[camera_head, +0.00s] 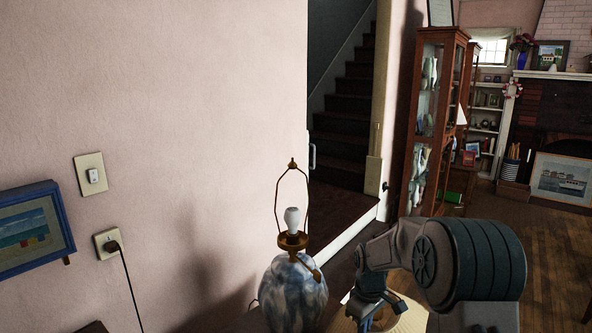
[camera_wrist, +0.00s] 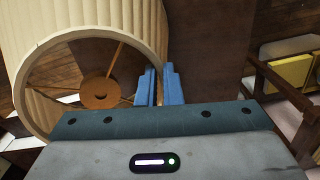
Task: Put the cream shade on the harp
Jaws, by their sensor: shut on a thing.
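The harp (camera_head: 277,199) is a thin brass loop with a finial on top. It stands upright around a white bulb (camera_head: 292,219) on a blue and white lamp base (camera_head: 293,292), and it carries no shade. The cream shade (camera_wrist: 41,32) is pleated and fills the upper left of the wrist view, with its round ring and brown central fitting (camera_wrist: 100,92) showing. My gripper (camera_wrist: 161,82) is shut on the shade's rim. In the head view part of the shade (camera_head: 408,318) shows at the bottom, right of the lamp and below it; my arm hides the rest.
A pink wall (camera_head: 180,130) stands behind and left of the lamp, with a switch (camera_head: 91,174), a plugged-in cord (camera_head: 127,282) and a framed picture (camera_head: 33,229). A glass curio cabinet (camera_head: 431,120) stands behind my arm. Wooden floor (camera_head: 555,235) is open at the right.

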